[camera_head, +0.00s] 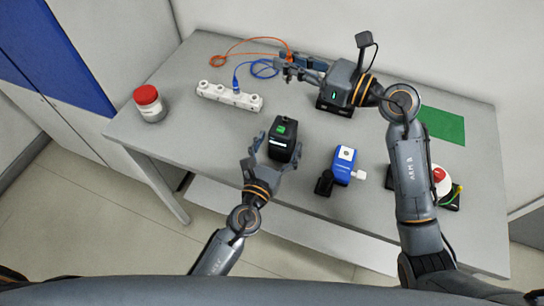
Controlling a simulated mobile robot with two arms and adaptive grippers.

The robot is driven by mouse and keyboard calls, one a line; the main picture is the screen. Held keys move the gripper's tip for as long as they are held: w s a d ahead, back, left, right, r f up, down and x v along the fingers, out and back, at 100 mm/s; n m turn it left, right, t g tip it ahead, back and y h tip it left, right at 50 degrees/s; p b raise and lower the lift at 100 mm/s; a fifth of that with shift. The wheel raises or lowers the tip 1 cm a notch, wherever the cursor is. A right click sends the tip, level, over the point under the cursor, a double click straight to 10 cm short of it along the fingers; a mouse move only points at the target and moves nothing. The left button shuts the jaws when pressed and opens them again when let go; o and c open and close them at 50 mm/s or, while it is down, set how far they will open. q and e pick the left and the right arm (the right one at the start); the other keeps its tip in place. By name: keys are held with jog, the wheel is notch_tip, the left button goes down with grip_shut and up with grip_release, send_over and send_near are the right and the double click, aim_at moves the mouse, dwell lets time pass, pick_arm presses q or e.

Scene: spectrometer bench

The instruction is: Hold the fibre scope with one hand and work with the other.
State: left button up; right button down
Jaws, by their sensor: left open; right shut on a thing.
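A black boxy device (284,151) with a green patch on top and a small lit strip stands near the middle of the table; it looks like the fibre scope. My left gripper (270,150) is open, with its fingers around the near left side of this device; whether they touch it I cannot tell. My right gripper (282,68) is at the back of the table, shut on what looks like the orange cable's end (290,56). The orange cable (235,48) curves away to the left. The fingers partly hide the held end.
A white port strip (215,92) has a blue plug (236,84) in it, with a blue cable. A red-lidded jar (148,103) stands left. A blue device (345,166), a green mat (441,125) and a red-and-white item (440,178) are right. The front left table is clear.

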aim_at(285, 79)
pick_arm(q)
jog(key=shift+x, duration=0.8)
jog(key=c, duration=1.5)
pick_arm(e)
jog(key=shift+a+f+m+t+h, duration=0.25)
jog(key=shift+f+m+t+h, duration=0.45)
jog(key=shift+f+t, duration=0.25)
jog(key=shift+a+f+m+t+h, duration=0.25)
jog(key=shift+f+m+t+h, duration=0.25)
jog(key=shift+f+m+t, duration=0.4)
jog(key=shift+d+f+m+t+h, duration=0.1)
jog(key=shift+f+m+t+h, duration=0.25)
jog(key=shift+t, duration=0.2)
jog(key=shift+d+f+m+t+h, duration=0.25)
jog(key=shift+m+t+h, duration=0.15)
jog(key=shift+h, duration=0.15)
jog(key=shift+d+f+m+t+h, duration=0.1)
jog(key=shift+d+m+t+h, duration=0.15)
jog(key=shift+t+h, duration=0.2)
